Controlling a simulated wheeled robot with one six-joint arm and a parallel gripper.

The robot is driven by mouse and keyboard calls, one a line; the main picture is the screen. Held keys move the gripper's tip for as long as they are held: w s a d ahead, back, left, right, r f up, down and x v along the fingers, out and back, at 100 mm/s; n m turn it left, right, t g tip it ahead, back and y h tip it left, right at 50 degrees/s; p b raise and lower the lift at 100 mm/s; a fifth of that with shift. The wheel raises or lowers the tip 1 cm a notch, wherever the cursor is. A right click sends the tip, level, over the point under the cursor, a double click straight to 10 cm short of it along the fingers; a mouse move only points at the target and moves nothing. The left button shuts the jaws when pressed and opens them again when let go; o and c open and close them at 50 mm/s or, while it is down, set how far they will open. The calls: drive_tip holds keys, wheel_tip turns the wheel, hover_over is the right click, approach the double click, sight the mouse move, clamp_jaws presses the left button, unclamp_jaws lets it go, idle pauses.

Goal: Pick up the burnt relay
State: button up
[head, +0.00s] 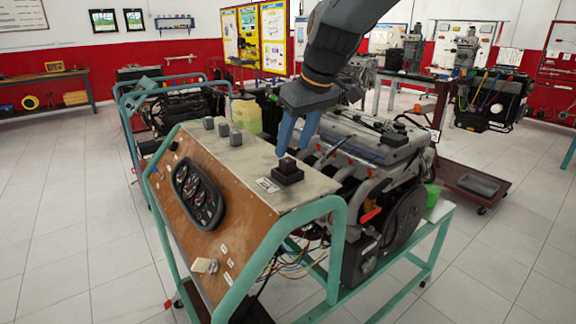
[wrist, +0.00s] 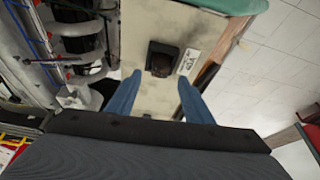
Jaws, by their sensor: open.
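The burnt relay (head: 287,163) is a small dark block in a black base on the pale top of the trainer panel. In the wrist view the relay (wrist: 161,63) shows a brownish, scorched-looking top, and its black socket (wrist: 164,48) surrounds it. My gripper (head: 292,149) is open and points down just above the relay. In the wrist view the blue fingers of my gripper (wrist: 160,77) are spread to either side, with the relay ahead of the gap and nothing held. I cannot tell the exact height between fingertips and relay.
Several grey blocks (head: 222,129) stand further back on the panel top. A small white label (head: 267,185) lies beside the socket. The engine (head: 365,150) stands close on the right, and the green tube frame (head: 335,240) edges the panel.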

sight(288, 160)
drive_tip(key=shift+p+x, duration=0.6)
drive_tip(key=shift+x, duration=1.6)
drive_tip(key=c, duration=1.1)
